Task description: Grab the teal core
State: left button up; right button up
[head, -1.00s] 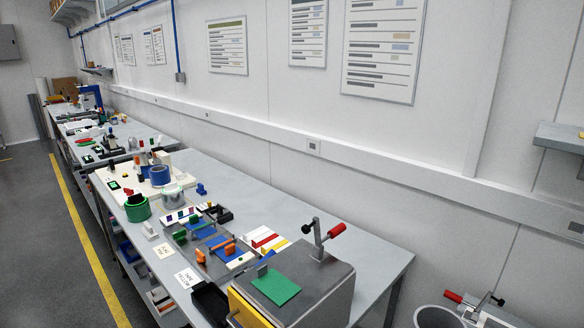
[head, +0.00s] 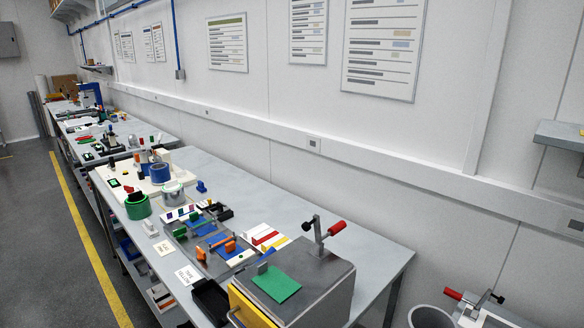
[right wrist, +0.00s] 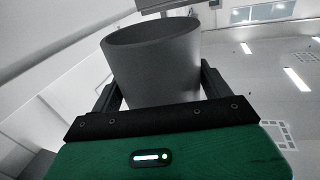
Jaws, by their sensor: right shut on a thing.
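In the right wrist view my right gripper (right wrist: 160,85) is shut on a grey hollow cylinder (right wrist: 150,70), one dark finger on each side and the open round end facing up in the picture. It looks grey against the bright background; I cannot make out teal on it. Neither gripper shows in the head view.
The grey bench (head: 340,240) runs along the wall. A grey round container (head: 430,317) is at the lower right. The bench's back strip is clear.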

jog(key=shift+w+a+f+m+t+h, duration=1.1)
jog(key=shift+w+a+f+m+h, duration=1.35)
jog(key=shift+h, duration=1.95)
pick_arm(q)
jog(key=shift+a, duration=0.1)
pick_arm(e)
jog(key=s+d+f, duration=0.1)
jog(key=s+f, duration=0.4)
jog(key=shift+s+d+f+m, duration=0.15)
jog(key=shift+d+f+m, duration=0.05)
jog(key=shift+f+m, duration=0.2)
jog(key=shift+r, duration=0.1)
